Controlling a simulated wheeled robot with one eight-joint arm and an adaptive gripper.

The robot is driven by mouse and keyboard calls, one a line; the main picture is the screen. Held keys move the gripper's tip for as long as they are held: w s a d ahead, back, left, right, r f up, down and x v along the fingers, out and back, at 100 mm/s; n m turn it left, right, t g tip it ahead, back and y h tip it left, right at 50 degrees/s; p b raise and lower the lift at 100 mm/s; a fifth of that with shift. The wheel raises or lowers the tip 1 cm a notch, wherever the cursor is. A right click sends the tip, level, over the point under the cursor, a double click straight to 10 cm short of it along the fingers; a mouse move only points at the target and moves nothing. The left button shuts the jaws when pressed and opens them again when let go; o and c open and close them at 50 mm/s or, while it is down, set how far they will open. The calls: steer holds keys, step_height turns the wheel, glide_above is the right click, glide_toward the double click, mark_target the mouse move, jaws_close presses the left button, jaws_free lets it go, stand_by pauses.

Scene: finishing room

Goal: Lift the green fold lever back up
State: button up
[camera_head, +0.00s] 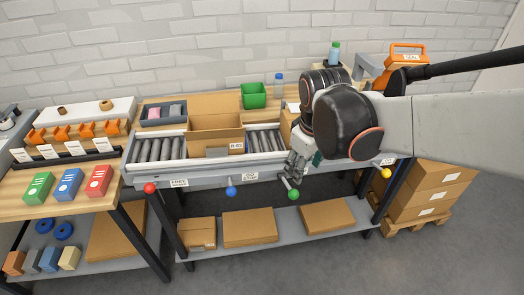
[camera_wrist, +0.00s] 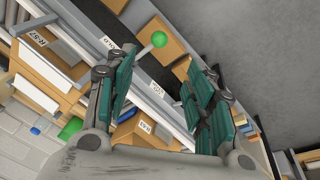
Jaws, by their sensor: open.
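The green fold lever is a short pale stem ending in a green ball (camera_head: 293,194), on the front edge of the conveyor bench (camera_head: 205,181). The ball hangs low, below that edge. My gripper (camera_head: 296,170) is just above and close to the lever in the head view. In the wrist view, the green ball (camera_wrist: 159,39) shows beyond and between the two teal-padded fingers (camera_wrist: 160,58). The fingers are apart, with nothing held between them. I cannot tell whether they touch the lever.
Red (camera_head: 150,188), blue (camera_head: 231,191) and yellow (camera_head: 386,173) balls sit along the same front edge. An open carton (camera_head: 215,130) stands on the rollers. A green bin (camera_head: 253,96) is behind. Flat cartons (camera_head: 249,226) lie on the lower shelf. The floor in front is clear.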

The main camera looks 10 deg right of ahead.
mark_target(294, 191)
steer(key=w+f+n+b, duration=0.1)
steer(key=f, duration=0.4)
steer(key=w+f+g+b, duration=0.1)
steer(key=w+f, duration=0.1)
steer(key=f, duration=0.4)
steer(key=w+f+n+b, duration=0.1)
steer(key=f+b, duration=0.1)
steer(key=f, duration=0.4)
steer(key=shift+w+d+n+g, duration=0.15)
steer(key=shift+w+n+g, duration=0.15)
steer(key=shift+w+g, duration=0.1)
steer(key=shift+c, duration=0.3)
steer(key=shift+s, duration=0.1)
jaws_close()
